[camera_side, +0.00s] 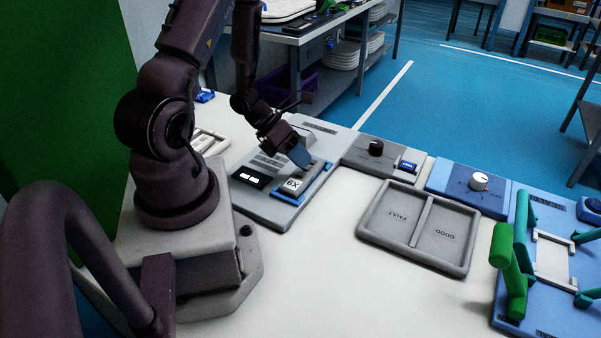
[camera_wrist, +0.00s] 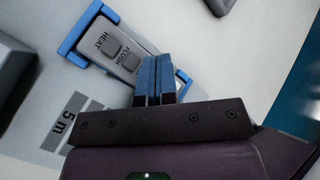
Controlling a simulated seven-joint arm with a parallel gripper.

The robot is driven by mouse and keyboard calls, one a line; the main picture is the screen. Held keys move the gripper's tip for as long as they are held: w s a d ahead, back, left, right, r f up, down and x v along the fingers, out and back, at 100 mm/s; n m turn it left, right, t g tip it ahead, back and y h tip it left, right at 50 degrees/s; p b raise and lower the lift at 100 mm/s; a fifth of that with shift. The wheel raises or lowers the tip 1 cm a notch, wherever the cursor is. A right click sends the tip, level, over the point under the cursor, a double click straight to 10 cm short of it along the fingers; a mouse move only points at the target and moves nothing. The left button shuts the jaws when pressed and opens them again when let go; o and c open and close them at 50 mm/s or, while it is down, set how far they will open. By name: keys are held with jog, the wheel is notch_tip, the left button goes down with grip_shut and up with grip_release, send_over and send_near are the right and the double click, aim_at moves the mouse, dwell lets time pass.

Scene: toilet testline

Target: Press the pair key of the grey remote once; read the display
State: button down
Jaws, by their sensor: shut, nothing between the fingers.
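The grey remote (camera_side: 315,172) lies in a blue holder (camera_side: 322,186) on a grey panel. It also shows in the wrist view (camera_wrist: 101,37), with keys labelled HEAT (camera_wrist: 110,47) and FLUSH (camera_wrist: 130,61). The rest of its face is hidden behind my fingers, and I cannot make out a pair key. A light patch reading like "6X" (camera_side: 293,185) shows at its near end. A small black display (camera_side: 248,177) with two white blocks sits left of it. My gripper (camera_side: 300,157) is shut and empty, its blue fingertips over the remote; I cannot tell whether they touch.
Right of the panel stand a grey box with a black knob (camera_side: 376,148), a two-part tray marked FAULT and GOOD (camera_side: 372,238), and a blue box with a white knob (camera_side: 479,181). A fixture with green handles (camera_side: 507,257) is far right. The front table is clear.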

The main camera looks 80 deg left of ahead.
aim_at(300, 172)
jog(key=shift+f, duration=0.1)
jog(key=shift+f, duration=0.3)
jog(key=shift+f, duration=0.4)
dwell(0.5)
dwell(0.4)
jog(key=shift+r, duration=0.85)
jog(key=shift+r, duration=2.5)
